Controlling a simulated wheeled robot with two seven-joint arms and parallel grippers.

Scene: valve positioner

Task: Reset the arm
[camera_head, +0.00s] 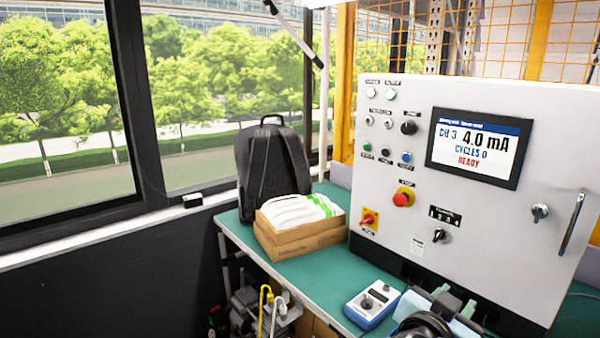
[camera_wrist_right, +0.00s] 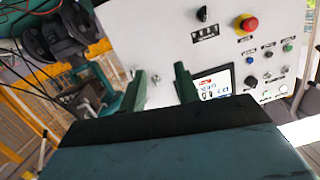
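My right gripper (camera_head: 454,298) is low in the head view, in front of the white control panel (camera_head: 470,120). In the right wrist view its two green fingers (camera_wrist_right: 160,88) stand apart with nothing between them. The panel's display (camera_head: 475,146) reads CH 3, 4.0 mA, CYCLES 0, READY; one finger partly covers it in the wrist view (camera_wrist_right: 213,86). The panel carries a red emergency button (camera_head: 402,198), a red-and-yellow switch (camera_head: 369,219), a black knob (camera_head: 408,127), a counter (camera_head: 444,215) and small buttons. My left gripper is not in view.
The green bench (camera_head: 320,270) holds a black backpack (camera_head: 270,165), a cardboard box (camera_head: 300,238) with white-and-green packs, and a blue-white calibrator-like device (camera_head: 371,303). Windows are at left.

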